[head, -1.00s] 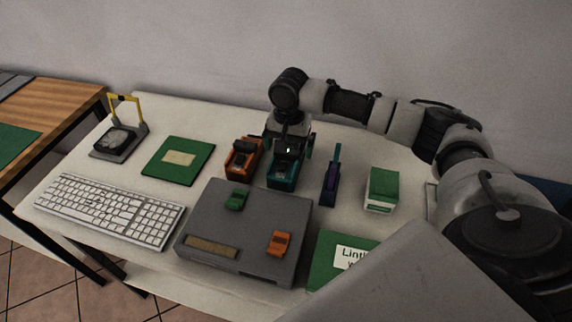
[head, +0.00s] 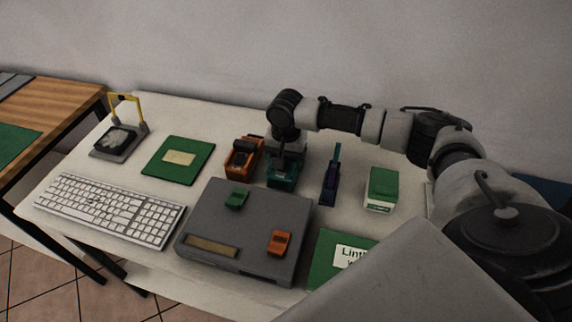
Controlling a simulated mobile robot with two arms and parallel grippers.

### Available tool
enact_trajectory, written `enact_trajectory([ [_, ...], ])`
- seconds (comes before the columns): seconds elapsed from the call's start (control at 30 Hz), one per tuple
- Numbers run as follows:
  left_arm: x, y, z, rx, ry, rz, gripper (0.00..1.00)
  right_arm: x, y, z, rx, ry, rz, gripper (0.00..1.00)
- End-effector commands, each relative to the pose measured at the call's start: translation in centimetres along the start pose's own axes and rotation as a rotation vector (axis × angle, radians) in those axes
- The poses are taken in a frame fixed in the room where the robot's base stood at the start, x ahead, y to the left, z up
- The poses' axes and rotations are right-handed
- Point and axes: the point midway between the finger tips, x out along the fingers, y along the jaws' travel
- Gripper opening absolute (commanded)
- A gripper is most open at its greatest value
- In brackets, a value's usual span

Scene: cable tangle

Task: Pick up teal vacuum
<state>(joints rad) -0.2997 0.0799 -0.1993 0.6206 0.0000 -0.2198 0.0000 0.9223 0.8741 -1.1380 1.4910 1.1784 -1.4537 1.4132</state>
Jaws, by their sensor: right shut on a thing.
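The teal vacuum (head: 283,180) is a small boxy device standing on the white table, behind the grey box and just right of a similar orange device. My right gripper (head: 285,160) points down onto it from above, shut on its upper part. The arm and gripper hide the top of the vacuum. It seems to stand on the table still; a gap under it cannot be made out. My left gripper is not in view.
The orange device (head: 243,157) stands close on the left, a dark blue upright tool (head: 330,180) on the right. A green-and-white box (head: 381,189), grey box (head: 230,250), keyboard (head: 110,208) and green book (head: 178,160) lie around. Bare tabletop (head: 215,120) shows behind.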

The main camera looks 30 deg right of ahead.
Motion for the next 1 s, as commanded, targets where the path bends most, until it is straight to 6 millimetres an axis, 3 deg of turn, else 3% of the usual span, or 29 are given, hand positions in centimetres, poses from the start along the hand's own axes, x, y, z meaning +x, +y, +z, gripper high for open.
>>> enact_trajectory([
  [0.37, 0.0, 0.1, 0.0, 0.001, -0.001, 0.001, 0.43, -0.9, -0.1, -0.1, 0.001, 0.002, -0.004, 0.4],
  [0.73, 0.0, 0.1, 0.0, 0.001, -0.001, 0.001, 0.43, -7.8, -0.1, -0.1, 0.0, 0.002, -0.004, 0.4],
  [1.0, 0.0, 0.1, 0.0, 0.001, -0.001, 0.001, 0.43, -10.1, 0.0, -0.1, 0.001, 0.001, -0.001, 0.4],
])
